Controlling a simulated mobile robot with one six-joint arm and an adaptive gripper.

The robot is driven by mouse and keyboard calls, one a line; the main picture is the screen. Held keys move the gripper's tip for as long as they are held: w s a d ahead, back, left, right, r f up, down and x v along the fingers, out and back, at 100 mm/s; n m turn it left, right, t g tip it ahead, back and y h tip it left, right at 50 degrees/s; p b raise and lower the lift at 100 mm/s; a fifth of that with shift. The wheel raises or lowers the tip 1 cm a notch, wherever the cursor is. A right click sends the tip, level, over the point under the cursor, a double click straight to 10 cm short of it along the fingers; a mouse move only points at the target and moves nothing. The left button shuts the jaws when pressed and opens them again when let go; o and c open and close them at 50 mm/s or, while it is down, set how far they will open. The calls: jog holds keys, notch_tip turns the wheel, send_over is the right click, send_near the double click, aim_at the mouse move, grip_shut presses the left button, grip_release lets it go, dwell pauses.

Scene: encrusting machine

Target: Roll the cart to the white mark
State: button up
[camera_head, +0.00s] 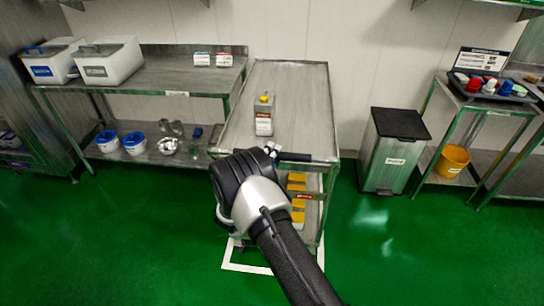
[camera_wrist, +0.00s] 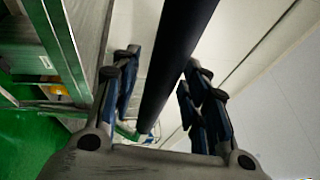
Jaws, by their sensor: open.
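The steel cart (camera_head: 308,90) stands in the middle of the head view, its far end near the back wall. Its black handle (camera_head: 294,157) runs along the near end. The white mark (camera_head: 243,267) is an outline on the green floor at the cart's near end, partly hidden by the cart and my arm. My gripper (camera_head: 273,151) is at the handle and open. In the wrist view the black handle bar (camera_wrist: 176,60) runs between the open fingers of my gripper (camera_wrist: 160,80), with no clear contact on either side.
A steel table (camera_head: 165,75) is close on the left. A bin (camera_head: 393,150) stands to the right. The green floor in front is clear.

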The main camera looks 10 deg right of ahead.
jog(key=v, duration=1.2)
dwell(0.4)
